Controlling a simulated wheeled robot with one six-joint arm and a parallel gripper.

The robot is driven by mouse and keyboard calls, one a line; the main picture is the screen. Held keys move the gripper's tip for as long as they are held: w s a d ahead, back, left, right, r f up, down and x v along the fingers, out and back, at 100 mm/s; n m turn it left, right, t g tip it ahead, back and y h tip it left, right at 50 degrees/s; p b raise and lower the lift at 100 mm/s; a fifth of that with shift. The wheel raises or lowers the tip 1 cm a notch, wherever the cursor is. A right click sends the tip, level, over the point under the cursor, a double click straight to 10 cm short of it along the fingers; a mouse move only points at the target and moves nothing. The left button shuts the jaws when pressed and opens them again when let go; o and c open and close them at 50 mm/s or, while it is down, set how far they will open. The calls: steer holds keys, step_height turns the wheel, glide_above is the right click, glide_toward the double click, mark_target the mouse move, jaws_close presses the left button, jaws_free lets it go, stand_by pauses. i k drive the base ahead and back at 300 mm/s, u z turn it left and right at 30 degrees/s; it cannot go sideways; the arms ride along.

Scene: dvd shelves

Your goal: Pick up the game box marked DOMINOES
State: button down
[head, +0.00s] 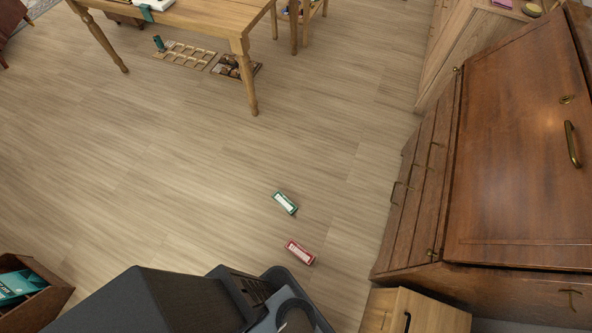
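Two small game boxes lie on the wooden floor in the head view. One is a green box (286,203) with a white label, near the middle. The other is a red box (300,253) with a white label, a little nearer to me. The writing on both labels is too small to read, so I cannot tell which one is marked DOMINOES. The boxes lie apart from each other. My gripper is not in view.
A wooden cabinet (520,150) with drawers stands at the right. A table (205,15) stands at the top left, with trays (184,54) on the floor under it. A wooden crate (45,303) is at the lower left. The floor (180,160) between is clear.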

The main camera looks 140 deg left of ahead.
mark_target(280, 198)
steer(key=z, duration=0.05)
steer(key=k, duration=1.3)
steer(key=z, duration=0.55)
steer(key=i, duration=1.45)
steer(key=u, duration=4.9)
steer(key=k, duration=0.4)
steer(key=u, duration=1.25)
steer(key=i, duration=1.05)
steer(key=u, duration=0.45)
